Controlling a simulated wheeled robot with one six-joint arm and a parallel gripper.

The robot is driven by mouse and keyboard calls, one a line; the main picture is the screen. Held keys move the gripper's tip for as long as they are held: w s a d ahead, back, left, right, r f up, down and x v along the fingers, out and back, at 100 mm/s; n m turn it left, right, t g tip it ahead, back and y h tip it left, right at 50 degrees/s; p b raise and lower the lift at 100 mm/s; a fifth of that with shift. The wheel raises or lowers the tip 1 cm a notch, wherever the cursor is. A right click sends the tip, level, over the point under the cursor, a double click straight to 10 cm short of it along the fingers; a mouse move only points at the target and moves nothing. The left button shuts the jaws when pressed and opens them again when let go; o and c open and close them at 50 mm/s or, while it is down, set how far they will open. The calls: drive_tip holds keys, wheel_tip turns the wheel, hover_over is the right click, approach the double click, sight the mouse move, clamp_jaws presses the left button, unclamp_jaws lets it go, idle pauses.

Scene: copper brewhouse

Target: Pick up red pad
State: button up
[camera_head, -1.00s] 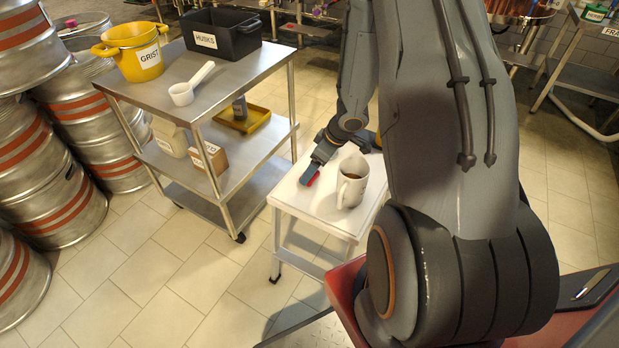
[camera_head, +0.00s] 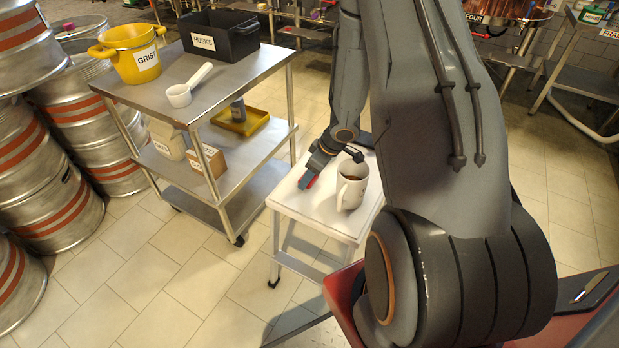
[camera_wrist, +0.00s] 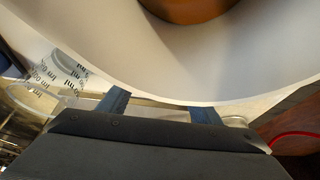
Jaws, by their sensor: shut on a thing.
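The red pad (camera_head: 314,182) shows as a small red patch at the fingertips of my gripper (camera_head: 308,180), over the white stool top. My gripper is shut on it, and the fingers hide most of the pad. I cannot tell whether the pad touches the stool top. In the wrist view, the two blue fingertips of my gripper (camera_wrist: 160,106) stand apart, and the pad between them cannot be made out. A white mug (camera_head: 351,194) with brown liquid stands just right of the gripper. The mug also fills the top of the wrist view (camera_wrist: 110,45).
The small white stool (camera_head: 307,214) carries the mug close beside my gripper. Left of it, a steel trolley (camera_head: 215,88) holds a yellow GRIST pot (camera_head: 132,67), a black HUSKS bin (camera_head: 235,44) and a white scoop (camera_head: 180,95). Steel kegs (camera_head: 50,190) stand far left.

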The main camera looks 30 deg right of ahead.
wheel_tip(320, 180, up, 10)
drive_tip(key=p, duration=0.4)
drive_tip(key=o, duration=0.3)
drive_tip(key=shift+c, duration=1)
drive_tip(key=shift+f+b, duration=3.45)
drive_tip(key=shift+f, duration=1.3)
drive_tip(key=o, duration=0.5)
drive_tip(key=shift+f, duration=0.1)
drive_tip(key=o, duration=0.5)
